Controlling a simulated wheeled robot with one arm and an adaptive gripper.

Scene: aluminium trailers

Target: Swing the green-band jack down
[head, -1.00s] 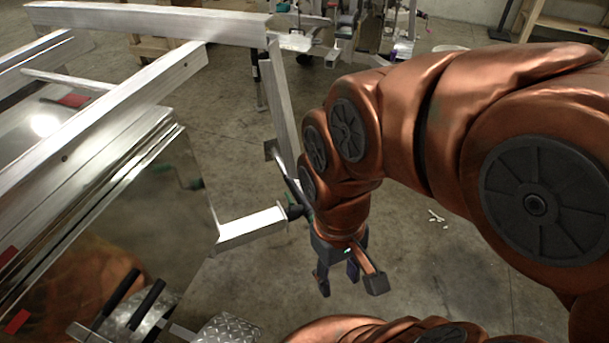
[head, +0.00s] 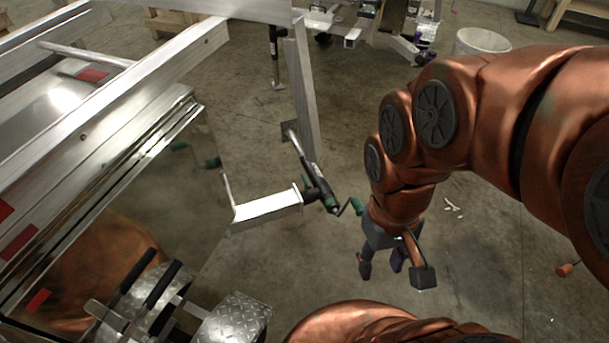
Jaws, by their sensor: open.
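The green-band jack (head: 318,180) is a dark tube mounted at the end of a short aluminium stub (head: 266,208) on the trailer. It lies slanted, its flat foot at the upper left and its crank with a green grip (head: 356,205) at the lower right. Green also shows near its mount. My gripper (head: 394,268) is open and empty, pointing down, just right of and below the crank in the picture. A small gap seems to lie between crank and wrist, but depth is hard to judge.
The trailer's aluminium frame (head: 130,95) and shiny panel fill the left. A diamond-plate step (head: 236,322) is at the bottom. Another dark jack (head: 274,55) stands behind. A white bucket (head: 482,41) is at the back.

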